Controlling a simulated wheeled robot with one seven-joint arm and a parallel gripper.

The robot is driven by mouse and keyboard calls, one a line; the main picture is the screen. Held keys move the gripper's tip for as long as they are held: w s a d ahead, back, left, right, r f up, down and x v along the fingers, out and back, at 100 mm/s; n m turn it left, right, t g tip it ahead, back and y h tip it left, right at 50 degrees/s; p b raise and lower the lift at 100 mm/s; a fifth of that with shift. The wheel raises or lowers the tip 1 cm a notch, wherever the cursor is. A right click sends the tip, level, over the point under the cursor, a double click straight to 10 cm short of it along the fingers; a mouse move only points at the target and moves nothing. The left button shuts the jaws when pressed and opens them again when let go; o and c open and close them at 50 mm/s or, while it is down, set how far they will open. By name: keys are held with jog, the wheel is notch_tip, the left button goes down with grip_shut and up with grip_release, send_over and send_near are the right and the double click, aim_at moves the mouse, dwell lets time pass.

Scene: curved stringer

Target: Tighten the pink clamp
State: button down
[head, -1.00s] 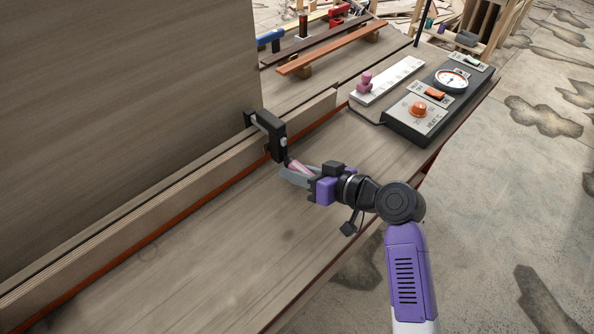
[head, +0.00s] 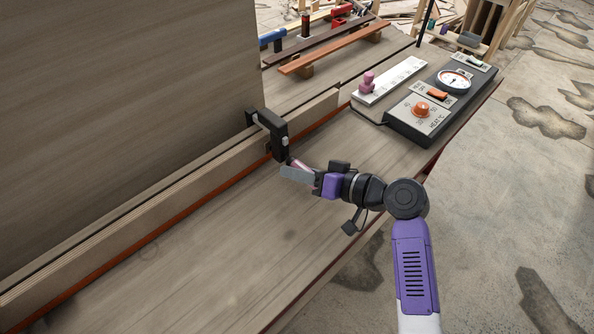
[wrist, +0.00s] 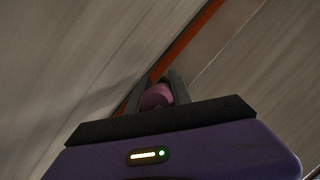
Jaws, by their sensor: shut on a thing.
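The pink clamp has a black frame (head: 275,128) that sits over the top edge of the long laminated strip, beside the tall wooden panel. Its pink handle (head: 301,166) sticks out from the frame towards my gripper (head: 297,174). My gripper is shut on the pink handle, with its grey fingers on either side of it. In the wrist view the rounded pink handle end (wrist: 157,96) shows between the fingers (wrist: 163,92). The frame is not clearly seen in the wrist view.
The laminated strip (head: 190,192) runs along the tall panel (head: 120,110), with an orange-red strip at its foot. A control box (head: 440,108) with a dial and orange knob stands at the back right, next to a white scale (head: 391,80) with a pink piece. The bench front is clear.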

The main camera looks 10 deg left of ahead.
jog(key=c, duration=1.4)
grip_release()
jog(key=shift+f, duration=0.1)
jog(key=shift+c, duration=0.2)
jog(key=shift+d, duration=0.1)
jog(key=shift+v, duration=3.9)
jog(key=shift+s, duration=0.1)
jog(key=shift+s+d+p, duration=0.25)
jog(key=shift+s+d, duration=0.75)
jog(key=shift+d, duration=0.3)
jog(key=shift+s+d+p, duration=0.3)
jog(key=shift+s+d, duration=0.75)
jog(key=shift+d, duration=0.25)
jog(key=shift+s+d+p, duration=0.25)
jog(key=shift+s+d, duration=0.75)
jog(key=shift+d, duration=0.3)
